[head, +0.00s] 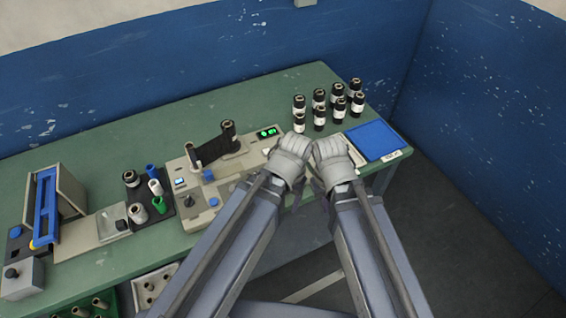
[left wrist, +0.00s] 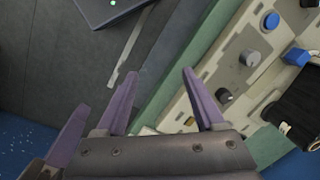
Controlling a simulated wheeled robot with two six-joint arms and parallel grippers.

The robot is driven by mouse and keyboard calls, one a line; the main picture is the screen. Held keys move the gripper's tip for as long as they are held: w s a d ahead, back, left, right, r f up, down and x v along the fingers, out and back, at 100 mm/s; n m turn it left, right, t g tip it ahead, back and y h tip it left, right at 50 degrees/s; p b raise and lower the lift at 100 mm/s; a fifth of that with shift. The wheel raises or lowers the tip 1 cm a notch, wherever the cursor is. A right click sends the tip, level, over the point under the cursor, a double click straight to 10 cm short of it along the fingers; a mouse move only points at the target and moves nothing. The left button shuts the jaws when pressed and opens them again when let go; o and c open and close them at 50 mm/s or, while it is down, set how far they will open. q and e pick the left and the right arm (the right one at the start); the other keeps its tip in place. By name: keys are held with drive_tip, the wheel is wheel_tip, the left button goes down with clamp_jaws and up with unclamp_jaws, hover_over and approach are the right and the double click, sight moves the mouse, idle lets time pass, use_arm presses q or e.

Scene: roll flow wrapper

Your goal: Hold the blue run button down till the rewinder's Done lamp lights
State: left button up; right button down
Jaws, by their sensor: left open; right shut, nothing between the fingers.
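The beige rewinder (head: 200,215) stands mid-bench with black film (head: 215,148) stretched between two rollers. A round blue button (head: 214,202) is on its front panel. The left wrist view shows a round blue button (left wrist: 271,20) and a grey knob (left wrist: 249,58) on the machine's panel. Two green lights (head: 268,132) glow at its right end; their labels are too small to read. My left gripper (head: 291,148) is open, right of the blue button and apart from it; its purple fingers (left wrist: 160,85) are empty. My right gripper (head: 331,150) is shut and empty, right beside the left one.
Several black rolls (head: 319,115) stand at the bench's back right. A blue pad (head: 375,140) lies at the right edge. A dark tray (head: 165,211) with rolls and a blue-framed device (head: 46,205) are at left. A blue wall (head: 130,75) runs behind.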

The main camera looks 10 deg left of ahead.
use_arm(q)
clamp_jaws()
idle(0.5)
idle(1.2)
